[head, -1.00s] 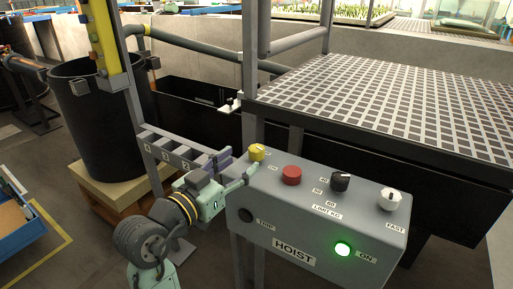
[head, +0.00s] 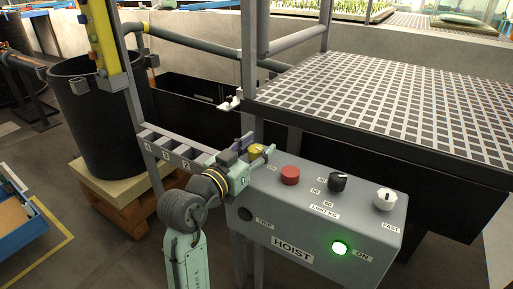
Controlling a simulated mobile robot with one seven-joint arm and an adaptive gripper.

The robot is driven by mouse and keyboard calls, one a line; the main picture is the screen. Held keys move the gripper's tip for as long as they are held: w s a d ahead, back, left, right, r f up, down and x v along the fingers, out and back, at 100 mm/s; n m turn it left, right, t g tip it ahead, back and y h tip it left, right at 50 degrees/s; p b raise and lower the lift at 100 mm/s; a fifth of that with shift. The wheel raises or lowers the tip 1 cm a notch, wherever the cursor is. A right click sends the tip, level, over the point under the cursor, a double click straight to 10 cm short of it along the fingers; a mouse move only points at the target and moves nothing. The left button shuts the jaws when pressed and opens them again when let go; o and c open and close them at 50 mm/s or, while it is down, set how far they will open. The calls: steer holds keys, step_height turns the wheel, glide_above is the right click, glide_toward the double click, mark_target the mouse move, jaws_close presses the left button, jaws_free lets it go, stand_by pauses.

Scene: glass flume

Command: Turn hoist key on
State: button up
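The grey hoist control box (head: 300,222) stands at the lower right in the head view. The yellow key knob (head: 257,149) is at the left end of its sloping top and is partly covered by my gripper. My gripper (head: 260,147) comes from the left, with one finger on the far side of the yellow knob and the other on the near side. Whether the fingers press on it is too small to tell. The key's label and exact angle are hidden. The green lamp (head: 340,248) beside the ON label is lit.
A red button (head: 290,175), a black load-limit dial (head: 338,181) and a white speed knob (head: 384,199) sit right of the key. A dark TRIP lamp (head: 245,214) is on the front. A grated platform (head: 400,95) and grey posts stand close behind.

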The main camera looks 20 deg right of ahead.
steer(key=c, duration=0.9)
steer(key=shift+n+t+y+p, duration=0.4)
steer(key=shift+n+t+y, duration=0.4)
steer(key=shift+t, duration=0.1)
steer(key=shift+n+t+y, duration=0.7)
steer(key=shift+t+y, duration=0.1)
steer(key=o, duration=1.2)
steer(key=shift+c, duration=0.2)
